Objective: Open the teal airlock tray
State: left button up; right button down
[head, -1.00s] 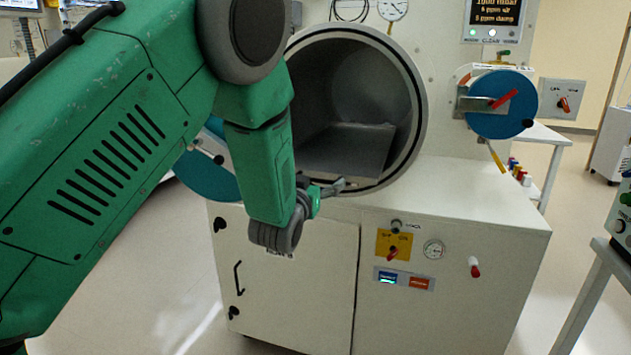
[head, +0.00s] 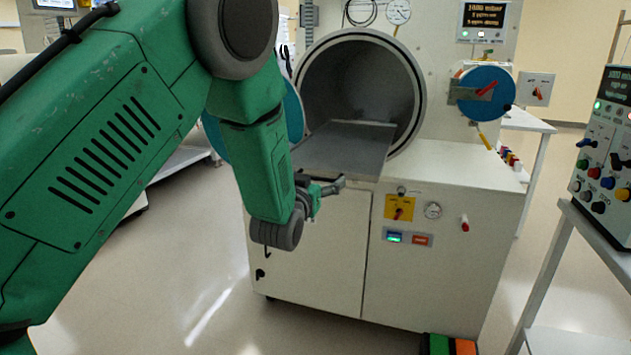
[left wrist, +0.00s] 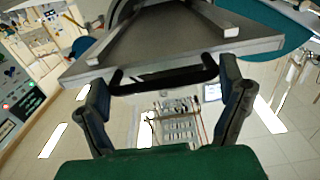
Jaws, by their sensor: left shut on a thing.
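The airlock tray (head: 348,148) is a flat grey metal plate. It sticks out of the round airlock chamber (head: 421,88) towards me, its back part still inside. My left gripper (head: 328,187) is at the tray's front edge. In the head view my arm hides part of the handle. My right gripper is not in view.
The round teal-blue door (head: 293,112) stands swung open at the left, partly behind my arm. A blue disc with a red lever (head: 486,93) is right of the chamber. The white cabinet (head: 440,270) stands below. A control box (head: 605,140) stands at the far right.

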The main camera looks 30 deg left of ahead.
pick_arm(q)
jog(key=shift+d, duration=0.2)
jog(key=o, duration=1.5)
jog(key=shift+w, duration=0.1)
jog(key=shift+c, duration=0.2)
jog(key=shift+d, duration=0.1)
jog(key=v, duration=1.2)
jog(key=shift+f, duration=0.1)
